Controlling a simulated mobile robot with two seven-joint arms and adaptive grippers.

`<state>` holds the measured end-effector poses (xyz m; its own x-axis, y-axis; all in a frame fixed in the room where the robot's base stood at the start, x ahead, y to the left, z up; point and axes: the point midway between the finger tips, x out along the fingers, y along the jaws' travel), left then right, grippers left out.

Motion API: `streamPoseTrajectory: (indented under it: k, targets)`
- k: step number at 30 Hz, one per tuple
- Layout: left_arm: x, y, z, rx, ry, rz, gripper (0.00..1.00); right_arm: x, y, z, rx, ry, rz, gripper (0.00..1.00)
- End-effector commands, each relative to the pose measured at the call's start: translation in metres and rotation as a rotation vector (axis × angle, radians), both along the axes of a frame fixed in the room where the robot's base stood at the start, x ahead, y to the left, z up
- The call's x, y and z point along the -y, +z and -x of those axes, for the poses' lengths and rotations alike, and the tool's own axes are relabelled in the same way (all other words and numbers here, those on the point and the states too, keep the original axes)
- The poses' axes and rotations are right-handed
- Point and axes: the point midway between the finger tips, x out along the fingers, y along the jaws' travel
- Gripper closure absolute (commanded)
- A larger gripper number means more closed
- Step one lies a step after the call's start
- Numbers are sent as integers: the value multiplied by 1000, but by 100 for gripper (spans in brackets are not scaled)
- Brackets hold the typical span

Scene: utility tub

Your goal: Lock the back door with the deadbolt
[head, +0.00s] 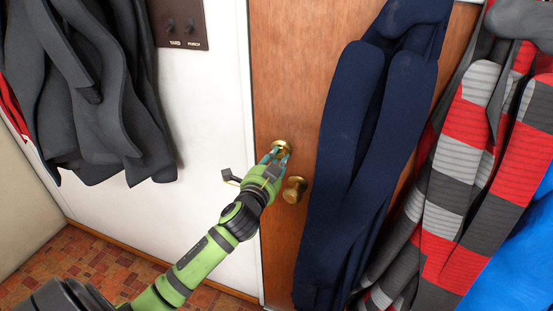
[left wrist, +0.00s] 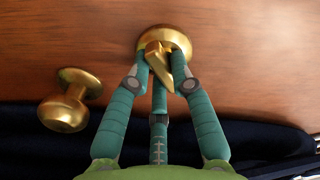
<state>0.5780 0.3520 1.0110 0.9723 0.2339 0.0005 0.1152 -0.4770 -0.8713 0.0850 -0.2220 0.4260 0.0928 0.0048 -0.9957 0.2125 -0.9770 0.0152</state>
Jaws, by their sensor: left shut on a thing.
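The brown wooden back door (head: 295,70) stands in the middle of the head view and looks closed. A round brass deadbolt (head: 283,146) sits near its left edge, above a brass door knob (head: 294,189). My left gripper (head: 275,157) is at the deadbolt. In the left wrist view, its teal fingers (left wrist: 163,66) are shut around the deadbolt's brass thumb turn (left wrist: 157,62), which sits slightly tilted between them. The brass rose (left wrist: 180,38) shows behind it, and the knob (left wrist: 68,102) is to the left, clear of the fingers. The bolt itself is hidden. My right gripper is out of view.
A navy garment (head: 350,150) hangs on the door just right of the knob. Striped scarves (head: 465,150) hang farther right. Dark grey coats (head: 90,90) hang at left, beside a brown switch plate (head: 180,25). The white wall (head: 205,120) left of the door is mostly bare.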

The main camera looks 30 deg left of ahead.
Motion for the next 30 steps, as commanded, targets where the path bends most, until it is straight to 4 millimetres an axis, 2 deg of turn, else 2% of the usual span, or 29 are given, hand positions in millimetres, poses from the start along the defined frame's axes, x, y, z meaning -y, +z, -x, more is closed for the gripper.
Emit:
streamPoseTrajectory:
  k: [21,30]
  targets:
    - [2,4,0,158,2,662,100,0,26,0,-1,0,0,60]
    - [2,5,0,212,1,886,100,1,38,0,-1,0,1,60]
